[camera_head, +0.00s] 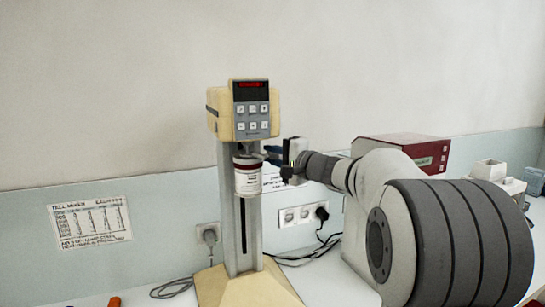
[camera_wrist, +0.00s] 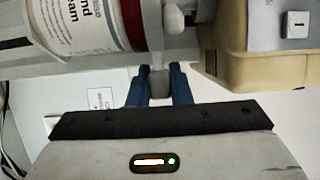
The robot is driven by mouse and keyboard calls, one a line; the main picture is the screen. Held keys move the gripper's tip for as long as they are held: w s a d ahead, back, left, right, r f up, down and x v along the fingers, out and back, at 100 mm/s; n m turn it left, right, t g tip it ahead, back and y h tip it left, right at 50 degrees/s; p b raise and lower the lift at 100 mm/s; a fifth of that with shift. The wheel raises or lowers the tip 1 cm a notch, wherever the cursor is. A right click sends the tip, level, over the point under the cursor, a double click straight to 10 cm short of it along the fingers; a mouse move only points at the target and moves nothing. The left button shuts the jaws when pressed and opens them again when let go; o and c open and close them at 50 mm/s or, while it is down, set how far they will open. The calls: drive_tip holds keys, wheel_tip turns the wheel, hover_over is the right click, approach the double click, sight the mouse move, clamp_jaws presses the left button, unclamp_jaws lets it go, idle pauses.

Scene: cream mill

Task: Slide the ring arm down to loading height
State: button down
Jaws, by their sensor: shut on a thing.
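The cream mill (camera_head: 238,115) stands upright with a lit red display on its head. A white-labelled jar (camera_head: 248,180) with dark red bands sits just under the head, in front of the column; it also shows in the wrist view (camera_wrist: 85,25). The ring arm is mostly hidden; a grey grip piece (camera_wrist: 159,84) beside the jar seems to be part of it. My gripper (camera_head: 270,154) is at the jar's right, near its top. In the wrist view, its blue fingers (camera_wrist: 159,86) are shut on that grey piece.
The column (camera_head: 231,225) below the jar is clear down to the cream base (camera_head: 245,288). Cables (camera_head: 300,257) lie behind it near wall sockets (camera_head: 298,215). A dark red box (camera_head: 428,152) stands behind my arm. An orange object (camera_head: 114,302) lies at front left.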

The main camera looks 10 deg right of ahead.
wheel_tip(320, 180, down, 3)
drive_tip(key=b, duration=0.3)
drive_tip(key=shift+r+b, duration=0.2)
drive_tip(key=shift+b, duration=0.15)
drive_tip(key=shift+r, duration=0.1)
drive_tip(key=c, duration=1.3)
unclamp_jaws()
drive_tip(key=b+v, duration=0.2)
drive_tip(key=v, duration=0.6)
